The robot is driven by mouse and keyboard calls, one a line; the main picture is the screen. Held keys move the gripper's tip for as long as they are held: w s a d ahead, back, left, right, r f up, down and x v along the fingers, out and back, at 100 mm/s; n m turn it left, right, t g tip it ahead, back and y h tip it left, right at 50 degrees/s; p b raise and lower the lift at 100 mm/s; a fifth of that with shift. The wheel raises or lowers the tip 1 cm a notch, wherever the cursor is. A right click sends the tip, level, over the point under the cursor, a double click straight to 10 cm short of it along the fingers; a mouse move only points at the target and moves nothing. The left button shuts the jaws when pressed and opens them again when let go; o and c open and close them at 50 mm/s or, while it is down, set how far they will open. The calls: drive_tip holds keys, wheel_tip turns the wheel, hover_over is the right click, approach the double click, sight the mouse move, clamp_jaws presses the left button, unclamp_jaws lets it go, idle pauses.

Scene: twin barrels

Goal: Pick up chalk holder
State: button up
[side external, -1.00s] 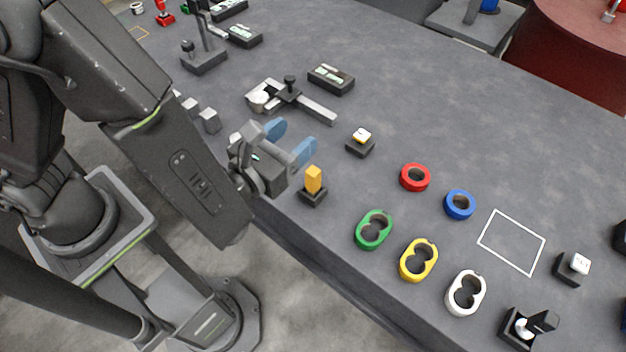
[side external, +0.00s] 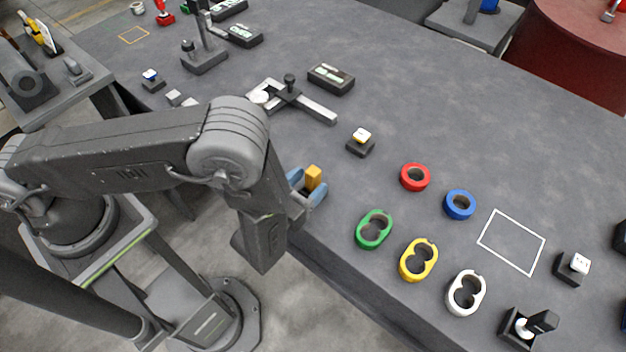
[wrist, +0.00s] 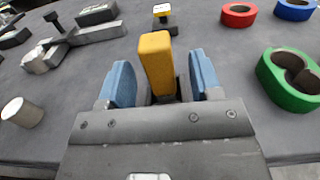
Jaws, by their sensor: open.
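The chalk holder looks to be the yellow-orange upright block (side external: 313,177) in a small black base near the table's front edge. In the wrist view the yellow block (wrist: 156,62) stands between the two blue fingers, with a gap on each side. My gripper (side external: 309,188) is open around the block and low at the table edge. It also shows in the wrist view (wrist: 160,80). The block's lower part and most of its base are hidden by the fingers and gripper body.
A green double ring (side external: 374,230) lies to the right, with yellow (side external: 419,260) and white (side external: 466,293) ones beyond. A red ring (side external: 415,177) and a blue ring (side external: 460,204) lie farther back. A small black block with a yellow-white top (side external: 361,142) stands behind the gripper. The table between is clear.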

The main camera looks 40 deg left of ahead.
sight(318, 173)
drive_tip(key=shift+w, duration=1.95)
drive_tip(key=shift+c, duration=0.4)
drive_tip(key=c, duration=0.9)
